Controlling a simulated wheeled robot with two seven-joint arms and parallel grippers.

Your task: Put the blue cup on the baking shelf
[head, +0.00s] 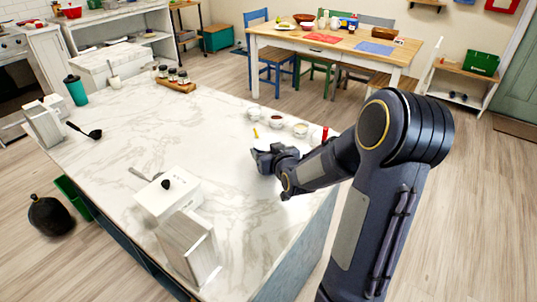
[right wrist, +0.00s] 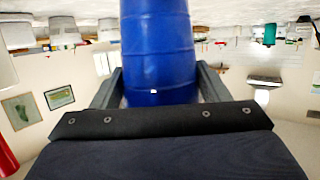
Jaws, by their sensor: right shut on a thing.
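The blue cup (right wrist: 157,45) fills the top middle of the right wrist view, its ribbed side between my two fingers. My right gripper (right wrist: 160,86) is shut on it. In the head view my right gripper (head: 264,158) is over the near right part of the marble island, and the cup in it is hidden behind the gripper. I cannot tell whether the cup touches the island top. A white open shelf unit (head: 112,18) stands at the back left; I cannot tell whether it is the baking shelf. My left gripper is not in view.
The marble island (head: 200,115) carries small bowls (head: 277,123) just beyond my gripper, a jar tray (head: 176,86), a teal tumbler (head: 75,90) and white boxes (head: 167,197). A dining table (head: 330,42) with chairs stands behind. The island's middle is clear.

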